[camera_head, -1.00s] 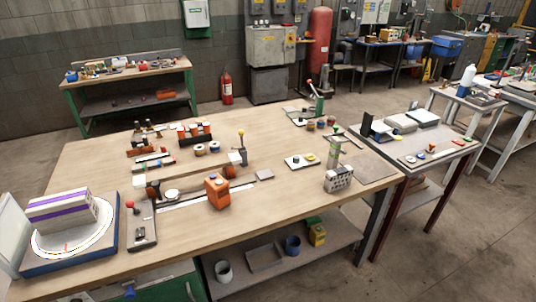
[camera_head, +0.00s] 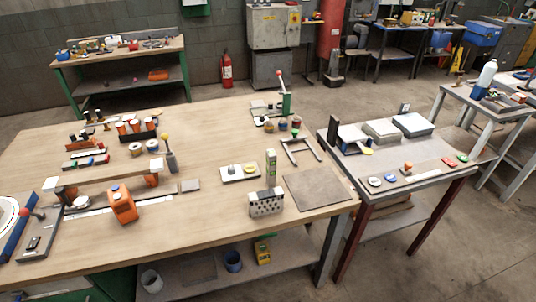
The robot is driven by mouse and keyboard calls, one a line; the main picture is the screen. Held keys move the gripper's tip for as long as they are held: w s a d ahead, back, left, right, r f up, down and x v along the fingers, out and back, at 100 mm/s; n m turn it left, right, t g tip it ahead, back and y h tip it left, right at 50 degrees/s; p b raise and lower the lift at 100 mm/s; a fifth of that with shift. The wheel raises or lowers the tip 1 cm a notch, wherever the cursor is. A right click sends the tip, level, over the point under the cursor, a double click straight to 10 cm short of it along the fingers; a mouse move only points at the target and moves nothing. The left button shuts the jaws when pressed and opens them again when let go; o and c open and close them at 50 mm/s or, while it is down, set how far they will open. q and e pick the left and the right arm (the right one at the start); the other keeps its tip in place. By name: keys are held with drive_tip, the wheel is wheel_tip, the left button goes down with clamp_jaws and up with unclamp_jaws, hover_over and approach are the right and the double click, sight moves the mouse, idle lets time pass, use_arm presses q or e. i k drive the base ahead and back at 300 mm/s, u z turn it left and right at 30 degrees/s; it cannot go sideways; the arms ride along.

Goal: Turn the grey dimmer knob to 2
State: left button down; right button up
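No numbers or dial marks can be read from here, so I cannot tell for certain which thing is the grey dimmer knob. A small round grey piece (camera_head: 375,181) lies at the left end of a row of coloured controls on the side table at the right. A blue round piece (camera_head: 390,177) and an orange-red knob (camera_head: 407,167) are beside it. Neither of my grippers is in view.
The wooden main table (camera_head: 200,235) fills the left and middle. An orange box-like tool (camera_head: 123,203), a perforated metal block (camera_head: 267,204) and a grey mat (camera_head: 317,193) are on it. The side table (camera_head: 425,148) stands beyond its right edge. Concrete floor shows at the lower right.

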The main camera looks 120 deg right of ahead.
sight(231, 169)
drive_tip(key=k, duration=0.95)
drive_tip(key=z, duration=2.15)
